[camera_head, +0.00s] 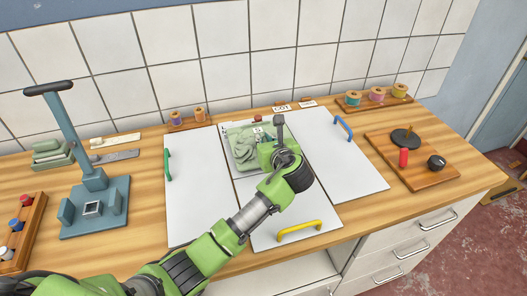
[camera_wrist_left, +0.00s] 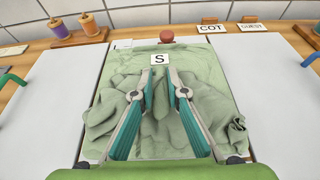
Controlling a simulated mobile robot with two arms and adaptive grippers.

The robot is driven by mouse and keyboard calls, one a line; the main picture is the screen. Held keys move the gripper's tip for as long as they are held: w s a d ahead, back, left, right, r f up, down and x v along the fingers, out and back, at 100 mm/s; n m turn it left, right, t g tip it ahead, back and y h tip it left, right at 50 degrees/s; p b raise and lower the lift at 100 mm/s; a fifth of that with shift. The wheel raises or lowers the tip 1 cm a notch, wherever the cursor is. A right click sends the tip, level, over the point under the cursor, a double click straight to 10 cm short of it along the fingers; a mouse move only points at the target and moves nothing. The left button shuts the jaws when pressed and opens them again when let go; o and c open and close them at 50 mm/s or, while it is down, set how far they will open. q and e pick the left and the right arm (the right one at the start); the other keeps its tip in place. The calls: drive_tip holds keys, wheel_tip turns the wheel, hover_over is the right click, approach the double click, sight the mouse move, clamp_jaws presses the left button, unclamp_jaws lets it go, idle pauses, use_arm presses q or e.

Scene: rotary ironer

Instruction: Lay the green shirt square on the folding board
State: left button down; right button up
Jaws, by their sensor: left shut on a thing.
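The green shirt (camera_head: 243,150) lies on the middle of the white folding board (camera_head: 200,200). In the left wrist view the shirt (camera_wrist_left: 205,62) is flat toward the back, with rumpled folds nearer the front. A white label marked S (camera_wrist_left: 160,60) is at its back part. My left gripper (camera_head: 268,148) is over the shirt; in the left wrist view its fingers (camera_wrist_left: 160,78) come close together just in front of the label, shut on the shirt's cloth. The arm hides part of the shirt and board. My right gripper is not in view.
The board has a green handle (camera_head: 167,164), a blue handle (camera_head: 343,128) and a yellow handle (camera_head: 299,230). A blue press stand (camera_head: 92,205) stands at left, a wooden board with black and red pieces (camera_head: 425,170) at right. Spool racks line the wall.

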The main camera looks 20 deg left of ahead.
use_arm(q)
drive_tip(key=shift+s+a+f, duration=0.1)
drive_tip(key=shift+s+f, duration=0.25)
drive_tip(key=shift+f, duration=0.35)
drive_tip(key=c, duration=2)
unclamp_jaws()
drive_tip(key=shift+f, duration=0.15)
drive_tip(key=shift+s+b, duration=0.1)
drive_tip(key=shift+b, duration=0.2)
drive_tip(key=shift+s+d, duration=0.2)
drive_tip(key=shift+d, duration=0.05)
drive_tip(key=v, duration=0.7)
drive_tip(key=r+v, duration=0.1)
drive_tip(key=v, duration=0.3)
